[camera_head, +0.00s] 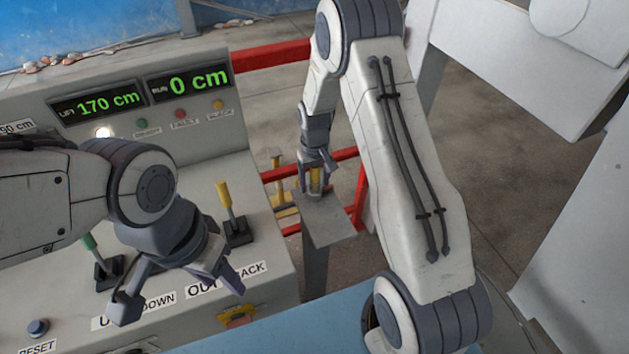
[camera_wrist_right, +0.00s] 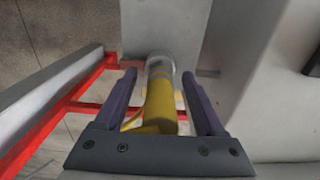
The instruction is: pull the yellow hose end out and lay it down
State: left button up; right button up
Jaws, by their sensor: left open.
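The yellow hose end (camera_wrist_right: 160,100) points toward the camera in the right wrist view, with a grey collar at its far end against a grey block (camera_wrist_right: 162,30). My right gripper (camera_wrist_right: 160,74) has one finger on each side of it, with a visible gap at both sides. In the head view the hose end (camera_head: 315,181) shows small between the fingers of my right gripper (camera_head: 316,172), above the grey post top (camera_head: 328,220). My left gripper (camera_head: 181,298) is open and empty over the front of the control panel.
The control panel (camera_head: 265,290) has a yellow lever (camera_head: 231,208) and a green lever (camera_head: 98,255) close to my left gripper. Its displays read 170 cm and 0 cm. Red rails (camera_head: 270,55) run behind the post. Open concrete floor (camera_head: 490,150) lies to the right.

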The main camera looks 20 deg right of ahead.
grip_shut()
jog(key=shift+r+p, duration=2.1)
jog(key=shift+r, duration=0.8)
jog(key=shift+r+p, duration=1.55)
jog(key=shift+r, duration=0.5)
jog(key=shift+f, duration=0.15)
